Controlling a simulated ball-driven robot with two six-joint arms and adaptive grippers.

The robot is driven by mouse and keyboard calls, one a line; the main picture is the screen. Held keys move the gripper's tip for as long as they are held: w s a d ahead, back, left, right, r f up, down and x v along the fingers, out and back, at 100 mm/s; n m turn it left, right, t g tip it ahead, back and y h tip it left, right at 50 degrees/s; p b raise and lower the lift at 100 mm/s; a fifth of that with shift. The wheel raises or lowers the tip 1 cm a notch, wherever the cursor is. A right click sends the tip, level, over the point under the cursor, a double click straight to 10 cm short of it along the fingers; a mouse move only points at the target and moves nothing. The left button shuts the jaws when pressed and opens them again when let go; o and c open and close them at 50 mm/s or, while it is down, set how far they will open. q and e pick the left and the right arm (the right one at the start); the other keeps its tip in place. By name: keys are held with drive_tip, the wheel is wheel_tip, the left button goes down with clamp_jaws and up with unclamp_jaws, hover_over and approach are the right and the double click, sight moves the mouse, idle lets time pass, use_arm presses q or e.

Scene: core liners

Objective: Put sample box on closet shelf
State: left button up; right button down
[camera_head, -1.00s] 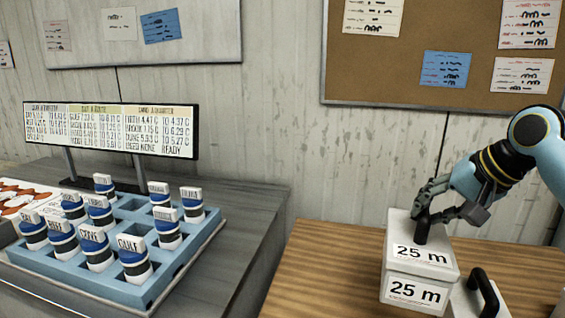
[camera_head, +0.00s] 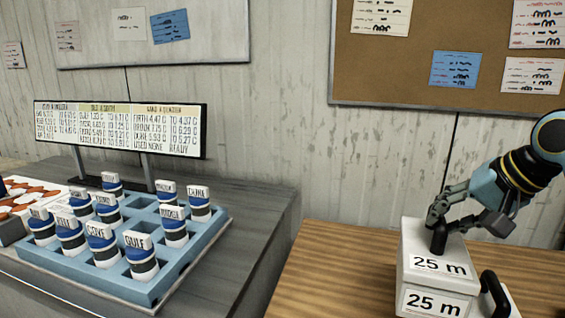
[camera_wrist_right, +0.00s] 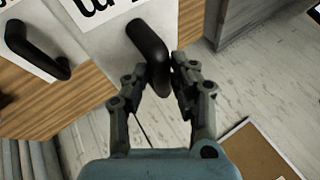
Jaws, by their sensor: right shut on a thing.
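The sample box (camera_head: 420,284) is a pale box with "25 m" labels and a black handle (camera_head: 438,238) on its lid. It stands at the right of the head view, over the wooden table. My right gripper (camera_head: 437,218) is shut on the black handle. In the right wrist view the fingers of my right gripper (camera_wrist_right: 162,80) close around the end of the handle (camera_wrist_right: 146,40). Whether the box touches the table is hard to tell. My left gripper is not in view, and no closet shelf shows.
A second box with a black handle (camera_head: 494,293) stands close at the right of the sample box. The wooden table (camera_head: 320,285) is bare to the left. A blue rack (camera_head: 130,287) with several labelled containers stands on the grey counter, before a display board (camera_head: 120,129).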

sight(441, 275)
drive_tip(key=s+a+f+n+b, duration=0.1)
drive_tip(key=s+f+b, duration=0.1)
drive_tip(key=b, duration=0.1)
drive_tip(key=s+a+f+n+y+b, duration=0.1)
drive_tip(key=s+f+b, duration=0.1)
drive_tip(key=b, duration=0.1)
drive_tip(key=s+a+f+n+g+y+b, duration=0.1)
drive_tip(key=s+a+f+b, duration=0.1)
drive_tip(key=s, duration=0.1)
drive_tip(key=shift+s+b, duration=0.1)
drive_tip(key=shift+b, duration=0.3)
drive_tip(key=s, duration=0.1)
drive_tip(key=s+a+n+b, duration=0.1)
drive_tip(key=s+a+n+g+b, duration=0.1)
drive_tip(key=shift+s+f+y, duration=0.25)
drive_tip(key=shift+y, duration=0.15)
drive_tip(key=s+n, duration=0.1)
drive_tip(key=s+a+r+g, duration=0.1)
drive_tip(key=s, duration=0.1)
drive_tip(key=s+a+n, duration=0.1)
drive_tip(key=shift+s+a+r+n+y, duration=0.25)
drive_tip(key=shift+s+r+n+y, duration=0.05)
drive_tip(key=shift+s+y, duration=0.1)
drive_tip(key=shift+w, duration=0.15)
